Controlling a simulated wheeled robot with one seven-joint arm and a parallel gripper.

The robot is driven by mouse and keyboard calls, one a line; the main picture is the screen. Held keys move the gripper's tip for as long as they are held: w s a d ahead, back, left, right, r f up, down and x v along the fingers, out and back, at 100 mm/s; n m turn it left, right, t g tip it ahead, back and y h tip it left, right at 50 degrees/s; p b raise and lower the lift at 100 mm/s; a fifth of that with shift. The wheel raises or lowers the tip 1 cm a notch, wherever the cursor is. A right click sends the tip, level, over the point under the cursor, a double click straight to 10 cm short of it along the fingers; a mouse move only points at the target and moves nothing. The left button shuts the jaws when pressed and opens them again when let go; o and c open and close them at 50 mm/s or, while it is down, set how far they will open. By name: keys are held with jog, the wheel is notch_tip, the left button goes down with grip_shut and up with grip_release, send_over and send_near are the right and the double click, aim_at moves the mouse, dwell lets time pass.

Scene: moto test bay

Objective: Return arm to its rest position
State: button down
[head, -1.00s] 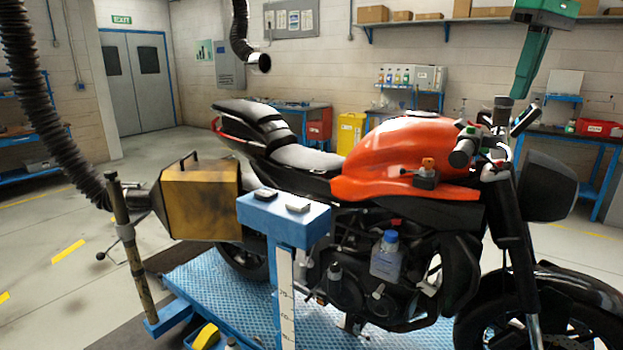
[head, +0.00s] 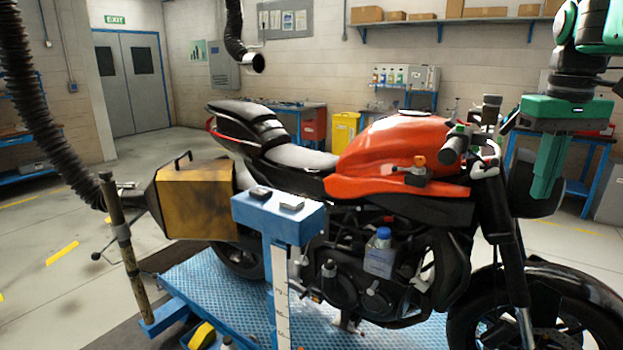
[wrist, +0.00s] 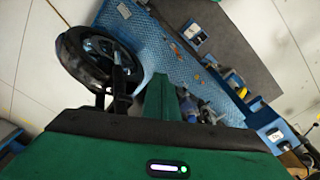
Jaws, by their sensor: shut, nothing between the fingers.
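My gripper (head: 548,190) is green and points downward at the right of the head view, in front of the motorcycle's dark front end. Its fingers are together with nothing between them. In the wrist view my gripper (wrist: 158,92) shows as a green finger above the blue platform. The orange and black motorcycle (head: 400,150) stands upright on the blue textured platform (head: 200,285). In the wrist view its front wheel (wrist: 95,50) lies left of the finger. My gripper looks apart from the motorcycle, though the exact gap cannot be told.
A blue stand (head: 300,222) holds two small items before the motorcycle. A yellow-black box (head: 195,200) joins a black hose (head: 40,100) at left. A bottle with a blue cap (head: 380,255) sits by the engine. A shelf with boxes (head: 450,20) is behind. Floor at left is open.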

jog(key=s+f+m, duration=0.6)
jog(key=s+f, duration=1.5)
jog(key=f, duration=0.3)
jog(key=shift+s+g+y, duration=0.2)
jog(key=shift+g+y, duration=0.1)
jog(key=shift+f, duration=0.1)
jog(key=shift+w+f, duration=0.25)
jog(key=shift+w, duration=0.3)
